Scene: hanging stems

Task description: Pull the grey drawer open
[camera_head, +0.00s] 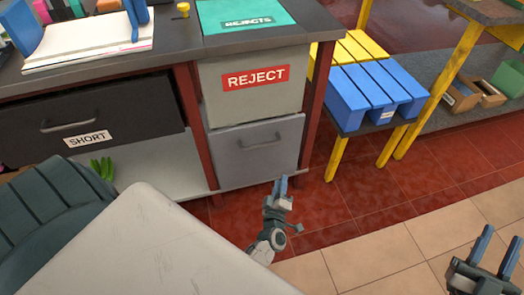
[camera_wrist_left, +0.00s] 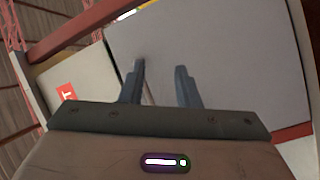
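The grey drawer (camera_head: 238,165) is under the cream REJECT front and looks shut, with its front in line with the frame. Its grey bar handle (camera_head: 260,142) runs across the upper part of the front. My left gripper (camera_head: 281,185) is open and empty, in front of the drawer's lower right part, below and apart from the handle. My right gripper (camera_head: 497,252) is open and empty at the lower right.
The REJECT front (camera_head: 225,98) is above the drawer, between dark red posts. A black SHORT drawer (camera_head: 90,120) is to the left. A dark green chair (camera_head: 50,215) stands at the lower left. Floor before the drawer is clear.

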